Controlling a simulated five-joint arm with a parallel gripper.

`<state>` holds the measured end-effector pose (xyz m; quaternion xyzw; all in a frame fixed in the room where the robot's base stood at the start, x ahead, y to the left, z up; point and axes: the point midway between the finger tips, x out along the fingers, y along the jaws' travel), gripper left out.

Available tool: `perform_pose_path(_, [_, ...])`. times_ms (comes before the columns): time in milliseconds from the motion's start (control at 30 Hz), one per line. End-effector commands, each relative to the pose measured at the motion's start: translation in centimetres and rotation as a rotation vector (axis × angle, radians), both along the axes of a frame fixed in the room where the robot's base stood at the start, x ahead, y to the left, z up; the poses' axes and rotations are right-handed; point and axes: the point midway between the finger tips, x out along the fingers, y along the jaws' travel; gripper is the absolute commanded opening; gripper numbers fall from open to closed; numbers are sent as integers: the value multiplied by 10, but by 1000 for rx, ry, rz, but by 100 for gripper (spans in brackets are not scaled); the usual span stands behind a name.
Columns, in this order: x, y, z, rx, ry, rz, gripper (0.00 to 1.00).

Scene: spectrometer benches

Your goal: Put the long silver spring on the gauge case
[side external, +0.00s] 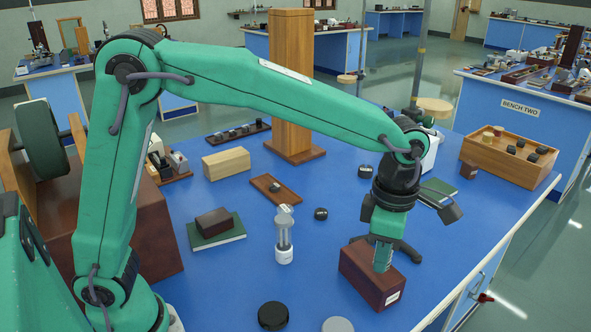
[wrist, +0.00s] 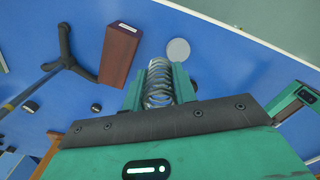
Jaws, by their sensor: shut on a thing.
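My gripper (side external: 383,266) points down and, in the side view, overlaps the reddish-brown box with a white label, which looks like the gauge case (side external: 360,272). In the wrist view, my gripper (wrist: 158,76) is shut on the long silver spring (wrist: 158,88), with its coils between the two green fingers. There the gauge case (wrist: 119,54) lies to the left of the spring, with a visible gap in the picture. The side view does not clearly show the spring or its height above the case.
A black tripod foot (wrist: 66,50) stands close beside the case. A grey disc (side external: 338,325) and a black disc (side external: 273,315) lie near the front. A clear cylinder with a white base (side external: 284,250) stands left of the case. Blue tabletop is free between them.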

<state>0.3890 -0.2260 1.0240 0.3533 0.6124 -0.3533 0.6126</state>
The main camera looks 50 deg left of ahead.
Motion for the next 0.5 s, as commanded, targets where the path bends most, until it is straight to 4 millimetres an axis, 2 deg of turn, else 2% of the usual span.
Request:
perform_pose_path(167, [11, 11, -10, 2, 3, 3, 6])
perform_pose_path(500, [51, 46, -42, 1, 3, 5, 6])
